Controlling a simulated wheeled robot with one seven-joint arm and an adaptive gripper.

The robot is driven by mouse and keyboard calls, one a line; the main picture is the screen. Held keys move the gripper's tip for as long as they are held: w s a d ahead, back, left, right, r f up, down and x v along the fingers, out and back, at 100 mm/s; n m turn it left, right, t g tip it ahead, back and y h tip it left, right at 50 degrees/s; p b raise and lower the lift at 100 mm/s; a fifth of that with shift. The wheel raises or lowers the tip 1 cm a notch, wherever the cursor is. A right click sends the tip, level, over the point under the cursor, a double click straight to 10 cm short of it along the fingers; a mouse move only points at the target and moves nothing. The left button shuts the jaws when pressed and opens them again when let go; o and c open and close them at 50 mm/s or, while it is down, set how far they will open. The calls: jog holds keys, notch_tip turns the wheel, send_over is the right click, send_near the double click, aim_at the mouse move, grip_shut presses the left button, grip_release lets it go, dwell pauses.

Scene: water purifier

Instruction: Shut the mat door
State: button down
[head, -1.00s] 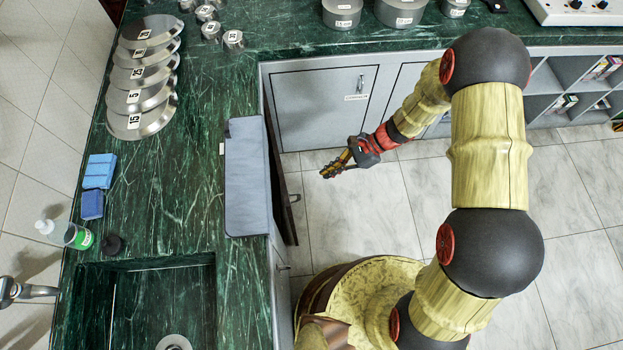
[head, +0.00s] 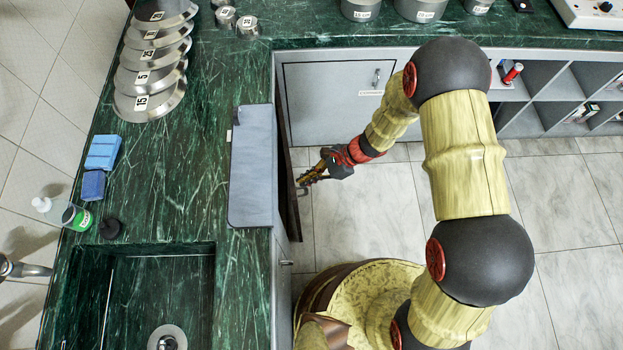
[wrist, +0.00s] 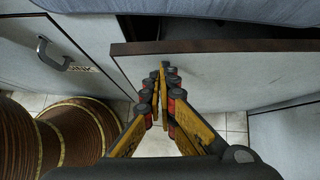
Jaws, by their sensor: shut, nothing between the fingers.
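The mat door (head: 292,200) is the grey cabinet door with a dark top edge, under the grey mat (head: 252,170) on the left counter. It stands partly open; in the wrist view the door (wrist: 225,70) has a dark gap behind its top edge.
A closed grey cabinet door (head: 335,100) with a handle stands at the back. Another cabinet door (wrist: 62,45) is at the left in the wrist view. A sink (head: 145,290) is in the left counter.

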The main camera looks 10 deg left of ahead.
jog(key=shift+s+a, duration=0.45)
jog(key=shift+a, duration=0.45)
jog(key=shift+s+a, duration=0.45)
jog(key=shift+a, duration=0.4)
jog(key=shift+w+d, duration=0.1)
jog(key=shift+d, duration=0.05)
jog(key=shift+w+d, duration=0.1)
jog(key=shift+d, duration=0.2)
jog(key=d+f+p+v, duration=0.1)
jog(key=d+p+v, duration=0.1)
jog(key=v, duration=1)
jog(key=shift+f+p, duration=0.25)
jog(key=shift+p, duration=0.45)
